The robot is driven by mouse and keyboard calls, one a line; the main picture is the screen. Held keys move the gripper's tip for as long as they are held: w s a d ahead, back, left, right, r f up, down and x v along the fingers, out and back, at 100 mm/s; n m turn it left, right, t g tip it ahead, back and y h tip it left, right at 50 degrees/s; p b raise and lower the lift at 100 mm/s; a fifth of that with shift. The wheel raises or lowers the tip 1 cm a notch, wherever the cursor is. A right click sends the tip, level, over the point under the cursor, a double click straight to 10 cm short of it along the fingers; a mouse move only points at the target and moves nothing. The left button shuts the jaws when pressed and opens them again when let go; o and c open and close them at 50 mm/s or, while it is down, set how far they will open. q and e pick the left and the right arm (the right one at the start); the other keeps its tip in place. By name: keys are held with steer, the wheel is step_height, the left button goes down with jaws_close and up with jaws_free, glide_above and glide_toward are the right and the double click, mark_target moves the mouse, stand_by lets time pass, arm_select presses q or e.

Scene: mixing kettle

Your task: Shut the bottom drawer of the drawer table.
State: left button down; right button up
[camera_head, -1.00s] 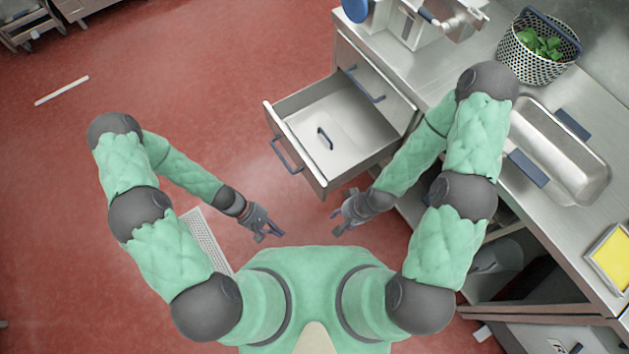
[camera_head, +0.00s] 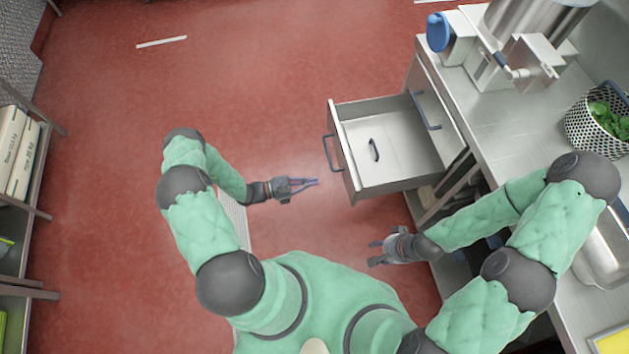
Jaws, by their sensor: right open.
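The drawer table (camera_head: 470,160) stands at the right, with its grey top. A pale grey drawer (camera_head: 397,127) is pulled out to the left, below a shut drawer front with a dark blue handle (camera_head: 427,112). The open drawer has a dark blue handle (camera_head: 331,154) on its front, and a flat pale piece with a dark handle (camera_head: 374,150) lies inside. My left gripper (camera_head: 316,182) is left of the drawer's near corner, apart from it; its finger gap is unclear. My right gripper (camera_head: 371,253) is open and empty, nearer to me than the drawer.
Red floor is clear left of the drawer. The counter holds a grey machine with a blue knob (camera_head: 439,32), a perforated basket (camera_head: 590,135) with greens and a metal basin (camera_head: 600,255). A shelf with boxes (camera_head: 22,160) stands at far left.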

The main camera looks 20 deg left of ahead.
mark_target(350, 174)
arm_select(q)
steer(key=b+x, duration=0.1)
steer(key=x, duration=1)
steer(key=shift+w+d+b, duration=0.1)
steer(key=shift+b, duration=0.25)
arm_select(e)
steer(key=shift+f, duration=0.9)
arm_select(q)
steer(key=shift+d, duration=0.1)
